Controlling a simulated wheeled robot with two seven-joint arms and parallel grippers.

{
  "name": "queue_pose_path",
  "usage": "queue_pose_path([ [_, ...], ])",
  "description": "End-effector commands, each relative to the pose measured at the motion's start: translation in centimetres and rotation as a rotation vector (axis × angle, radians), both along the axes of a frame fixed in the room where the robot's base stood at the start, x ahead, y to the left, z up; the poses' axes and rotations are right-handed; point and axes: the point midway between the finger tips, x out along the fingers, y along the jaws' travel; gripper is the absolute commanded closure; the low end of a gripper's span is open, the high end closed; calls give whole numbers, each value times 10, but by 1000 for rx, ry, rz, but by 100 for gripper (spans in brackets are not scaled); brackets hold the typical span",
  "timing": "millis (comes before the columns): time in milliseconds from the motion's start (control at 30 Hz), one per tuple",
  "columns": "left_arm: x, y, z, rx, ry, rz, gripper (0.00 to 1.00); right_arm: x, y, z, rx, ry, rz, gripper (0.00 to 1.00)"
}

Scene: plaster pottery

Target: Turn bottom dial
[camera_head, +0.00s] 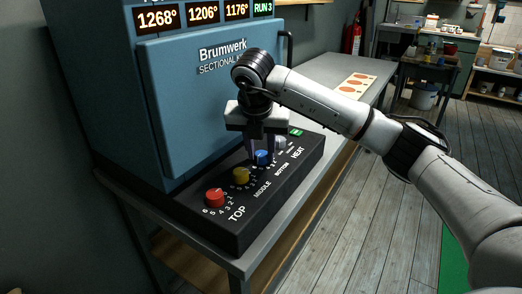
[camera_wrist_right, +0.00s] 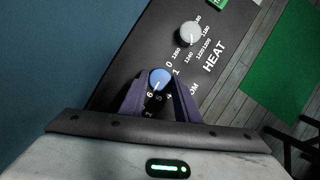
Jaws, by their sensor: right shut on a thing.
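The bottom dial is a blue knob (camera_head: 262,157) on the black control panel (camera_head: 222,232) in front of the blue kiln. My right gripper (camera_head: 264,150) points down over it. In the right wrist view the blue dial (camera_wrist_right: 159,79) sits between the two dark fingers (camera_wrist_right: 160,88), and the gripper is shut on it. Numbers ring the dial; its exact setting is hard to read. The red top dial (camera_head: 214,197) and yellow middle dial (camera_head: 241,175) stand to the left. My left gripper is not in view.
The grey heat dial (camera_wrist_right: 190,33) stands just beyond the blue one, with a green switch (camera_head: 296,132) past it. The kiln door (camera_head: 210,110) rises close behind the panel. A card with orange discs (camera_head: 357,83) lies on the bench.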

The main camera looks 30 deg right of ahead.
Motion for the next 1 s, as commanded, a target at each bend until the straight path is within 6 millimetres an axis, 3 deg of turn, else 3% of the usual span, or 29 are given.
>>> queue_pose_path([
  [67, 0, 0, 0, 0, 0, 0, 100, 1, 0, 2, 0, -5, -1, 94],
  [100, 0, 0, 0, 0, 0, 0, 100, 1, 0, 2, 0, -5, 0, 66],
  [200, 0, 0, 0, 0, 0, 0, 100, 1, 0, 1, 0, -4, 0, 53],
  [567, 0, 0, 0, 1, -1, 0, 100, -1, 2, 7, 1, -4, 2, 53],
  [1000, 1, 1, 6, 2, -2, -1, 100, -23, 22, 82, 0, -7, 3, 53],
])
